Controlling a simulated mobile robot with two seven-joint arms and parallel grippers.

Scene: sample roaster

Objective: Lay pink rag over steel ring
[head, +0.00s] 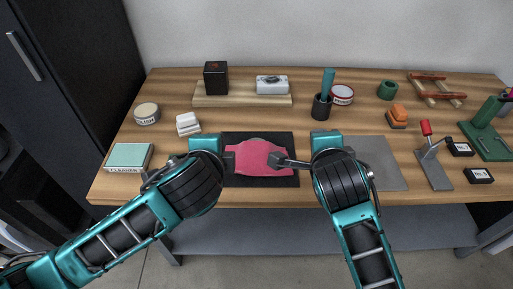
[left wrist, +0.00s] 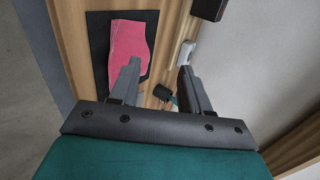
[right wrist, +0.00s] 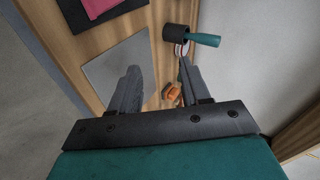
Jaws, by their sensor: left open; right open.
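The pink rag (head: 258,158) lies spread on a black mat (head: 285,138) at the front middle of the bench. It also shows in the left wrist view (left wrist: 127,42); in the right wrist view only a corner of it (right wrist: 100,7) shows. A small greyish edge shows at the rag's far side; I cannot tell if it is the steel ring, which is otherwise hidden. My left gripper (head: 231,160) is open at the rag's left end. My right gripper (head: 278,160) is open at its right end. Nothing shows between either pair of fingers.
A grey plate (head: 378,160) lies right of the mat. A dark cup (head: 321,108) with a teal-handled tool stands behind. A wooden board (head: 225,100) at the back carries a black box and a white box. A lever tool (head: 434,165) stands at right, a cleaner box (head: 128,157) at left.

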